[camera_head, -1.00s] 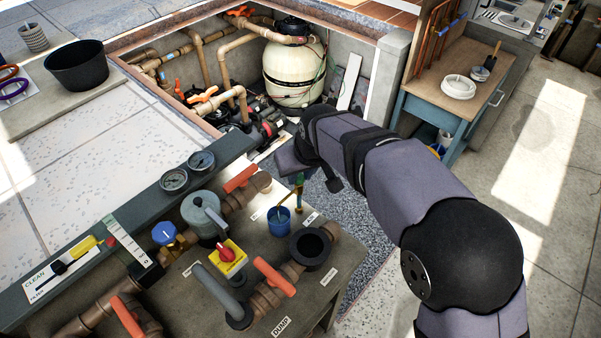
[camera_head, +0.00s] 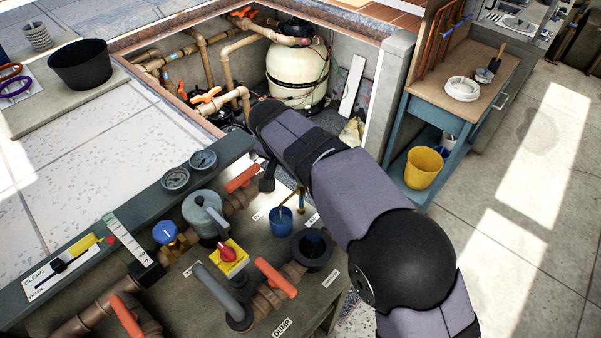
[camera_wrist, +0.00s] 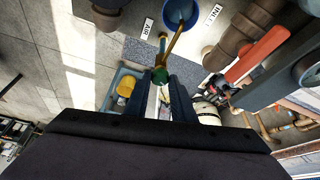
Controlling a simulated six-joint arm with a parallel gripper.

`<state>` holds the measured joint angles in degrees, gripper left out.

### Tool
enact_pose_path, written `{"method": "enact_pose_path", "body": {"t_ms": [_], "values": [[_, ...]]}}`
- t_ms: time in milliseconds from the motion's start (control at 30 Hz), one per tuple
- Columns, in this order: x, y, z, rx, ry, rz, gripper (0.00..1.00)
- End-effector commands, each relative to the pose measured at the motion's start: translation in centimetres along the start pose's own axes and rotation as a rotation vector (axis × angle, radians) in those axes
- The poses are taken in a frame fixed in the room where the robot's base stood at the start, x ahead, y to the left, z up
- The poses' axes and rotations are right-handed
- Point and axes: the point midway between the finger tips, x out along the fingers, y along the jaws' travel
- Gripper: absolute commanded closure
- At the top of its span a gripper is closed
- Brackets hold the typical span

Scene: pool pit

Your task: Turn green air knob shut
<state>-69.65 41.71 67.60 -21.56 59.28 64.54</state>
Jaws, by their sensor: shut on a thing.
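The small green air knob (camera_wrist: 160,75) shows in the wrist view between the tips of my gripper's two dark fingers. My gripper (camera_wrist: 161,84) is shut on it. A thin brass stem or pipe (camera_wrist: 174,42) runs from beside the knob towards a blue cup (camera_wrist: 180,12). In the head view the brass fitting (camera_head: 301,201) stands right of the blue cup (camera_head: 281,221), near the label AIR (camera_head: 313,220). The upper part of the fitting and the knob are hard to make out there. My forearm covers much of the area behind it.
Orange valve handles (camera_head: 242,178), a grey domed housing (camera_head: 204,213), a red-and-yellow switch (camera_head: 230,256) and a dark open-topped fitting (camera_head: 312,249) crowd the bench. The pit with the cream tank (camera_head: 297,75) lies behind. A yellow bucket (camera_head: 424,167) sits under the workbench at right.

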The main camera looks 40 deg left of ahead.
Motion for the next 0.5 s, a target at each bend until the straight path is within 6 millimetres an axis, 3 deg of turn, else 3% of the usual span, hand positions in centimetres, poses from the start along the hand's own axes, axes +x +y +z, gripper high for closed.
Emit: {"method": "enact_pose_path", "body": {"t_ms": [500], "values": [[-0.5, -0.55, -0.4, 0.449, 0.0, 0.187, 1.0]]}}
